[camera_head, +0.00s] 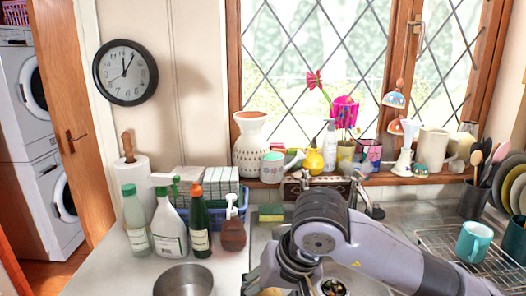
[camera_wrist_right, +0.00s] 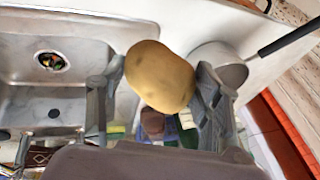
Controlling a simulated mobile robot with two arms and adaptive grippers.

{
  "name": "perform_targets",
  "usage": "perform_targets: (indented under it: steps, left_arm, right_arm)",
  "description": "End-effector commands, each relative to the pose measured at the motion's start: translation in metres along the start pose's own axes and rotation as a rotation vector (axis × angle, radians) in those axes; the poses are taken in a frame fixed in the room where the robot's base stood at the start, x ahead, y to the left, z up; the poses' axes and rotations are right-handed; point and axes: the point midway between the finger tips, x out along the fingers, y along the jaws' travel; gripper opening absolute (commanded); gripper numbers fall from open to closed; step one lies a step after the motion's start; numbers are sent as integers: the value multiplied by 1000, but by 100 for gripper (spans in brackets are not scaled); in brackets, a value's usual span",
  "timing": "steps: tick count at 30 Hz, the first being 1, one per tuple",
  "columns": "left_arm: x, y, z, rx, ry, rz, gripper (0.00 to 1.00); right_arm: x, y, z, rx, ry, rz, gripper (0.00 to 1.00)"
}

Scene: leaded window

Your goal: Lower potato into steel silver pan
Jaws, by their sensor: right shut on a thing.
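The yellow-brown potato (camera_wrist_right: 160,77) sits between the two fingers of my right gripper (camera_wrist_right: 158,84), which is shut on it. In the head view my right gripper (camera_head: 260,280) reaches down at the bottom, and only a sliver of the potato (camera_head: 270,292) shows there. The steel silver pan (camera_head: 184,281) stands on the counter to the left of the gripper, cut off by the lower edge. In the wrist view the pan (camera_wrist_right: 222,72) with its dark handle is beside the potato, partly hidden by a finger. My left gripper is out of view.
The sink (camera_wrist_right: 48,102) with a drain lies beside the gripper. Several bottles, including a green one (camera_head: 201,226), stand behind the pan near a blue basket (camera_head: 240,204). A sponge (camera_head: 271,212) lies behind the sink. A dish rack (camera_head: 470,262) with a teal mug is at right.

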Motion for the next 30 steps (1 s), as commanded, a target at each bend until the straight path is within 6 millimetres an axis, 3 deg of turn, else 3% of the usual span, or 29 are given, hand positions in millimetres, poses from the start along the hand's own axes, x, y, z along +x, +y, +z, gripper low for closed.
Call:
perform_targets:
  steps: [12,24,30]
  left_arm:
    - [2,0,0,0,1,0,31]
    - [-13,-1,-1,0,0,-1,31]
    - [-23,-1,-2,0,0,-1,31]
  right_arm:
    - [5,-75,-41,-2,1,0,29]
    - [18,-144,-78,-1,1,1,29]
    - [26,-169,-91,-1,0,1,29]
